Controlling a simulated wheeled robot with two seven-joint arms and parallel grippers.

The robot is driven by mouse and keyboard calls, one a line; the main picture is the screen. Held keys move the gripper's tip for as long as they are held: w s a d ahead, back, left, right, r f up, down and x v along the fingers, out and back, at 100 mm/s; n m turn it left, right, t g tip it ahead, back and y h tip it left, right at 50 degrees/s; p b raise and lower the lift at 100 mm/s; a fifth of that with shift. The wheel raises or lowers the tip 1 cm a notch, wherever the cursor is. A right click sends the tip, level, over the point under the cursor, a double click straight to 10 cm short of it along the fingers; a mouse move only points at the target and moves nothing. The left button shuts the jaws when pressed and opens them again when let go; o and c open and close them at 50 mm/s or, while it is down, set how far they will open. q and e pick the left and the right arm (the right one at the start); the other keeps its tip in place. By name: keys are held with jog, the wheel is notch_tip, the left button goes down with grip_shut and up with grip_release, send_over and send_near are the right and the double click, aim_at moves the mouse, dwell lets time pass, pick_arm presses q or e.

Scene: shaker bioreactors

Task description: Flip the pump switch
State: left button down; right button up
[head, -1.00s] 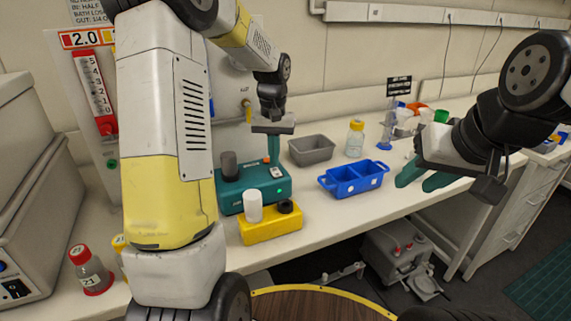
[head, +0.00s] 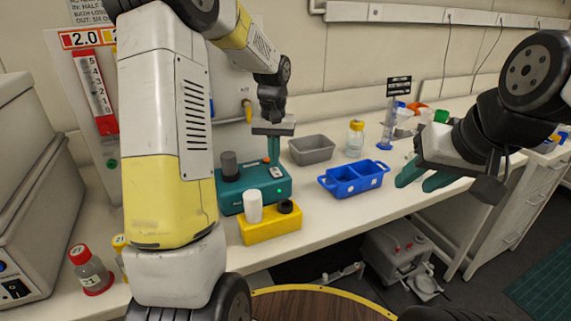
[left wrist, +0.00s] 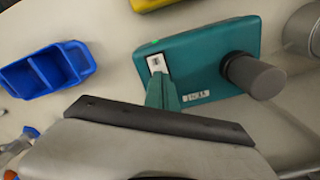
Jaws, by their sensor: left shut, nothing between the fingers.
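The pump is a teal box (head: 235,196) with a dark grey cylinder (head: 229,163) on top, standing on the bench. It also shows in the left wrist view (left wrist: 206,48). Its switch is a small white plate with a dark rocker (head: 277,172) on the top face, seen closer in the left wrist view (left wrist: 157,63). My left gripper (head: 274,161) is shut and empty, pointing down with its tips right by the switch. In the left wrist view its tips (left wrist: 157,78) overlap the plate's edge; I cannot tell whether they touch. My right gripper (head: 411,183) is open and empty, away to the right.
A yellow block (head: 270,226) with a white cylinder and a black cap stands in front of the pump. A blue two-part tray (head: 353,180), a grey bin (head: 312,150) and a yellow-capped bottle (head: 355,139) stand to the right. A red-capped bottle (head: 91,271) is at the left.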

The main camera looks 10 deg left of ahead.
aim_at(274, 170)
pick_arm(q)
jog(key=shift+f, duration=0.65)
dwell(0.3)
jog(key=shift+r, duration=3.5)
jog(key=s+d+r+t+h, duration=0.1)
jog(key=s+r+t, duration=0.2)
jog(key=s, duration=0.9)
jog(key=s+d+r+m+t+h, duration=0.1)
jog(key=s+r+t, duration=0.2)
jog(key=s, duration=0.9)
jog(key=shift+s+r, duration=0.15)
jog(key=shift+r, duration=0.65)
